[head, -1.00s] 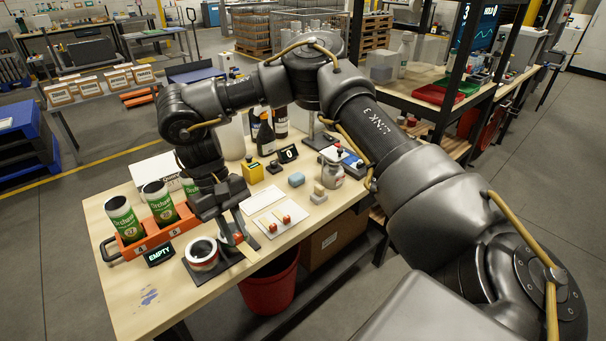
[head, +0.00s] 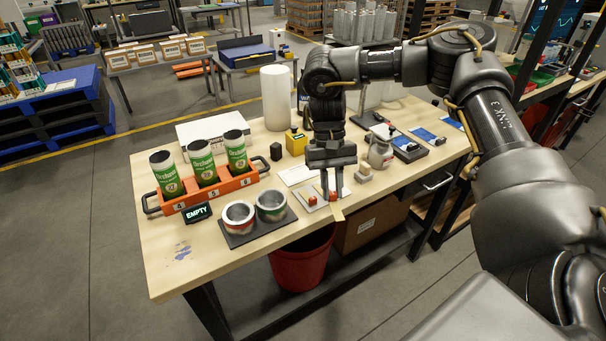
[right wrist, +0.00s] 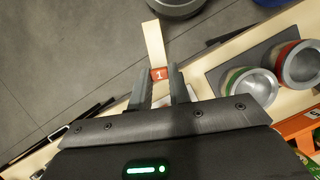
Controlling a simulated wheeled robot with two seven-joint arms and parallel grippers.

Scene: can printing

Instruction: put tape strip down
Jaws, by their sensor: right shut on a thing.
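My right gripper (head: 330,197) is over the white card (head: 318,205) near the table's front edge, fingers pointing down. It is shut on the tape strip (head: 337,213), a tan strip with a red end tab. In the right wrist view the red tab marked 1 (right wrist: 159,74) sits between the fingertips of the gripper (right wrist: 159,82), and the pale strip (right wrist: 154,42) sticks out beyond them. Another red tab (head: 311,200) lies on the card just left of the fingers. I cannot tell whether the held strip touches the card. My left gripper is not in view.
Two open cans (head: 239,216) stand on a dark pad (head: 262,232) to the left. An orange rack (head: 215,190) with green cans is behind them, by the EMPTY display (head: 197,213). A grey jar (head: 380,152) stands right of the gripper. A red bin (head: 301,262) is below the edge.

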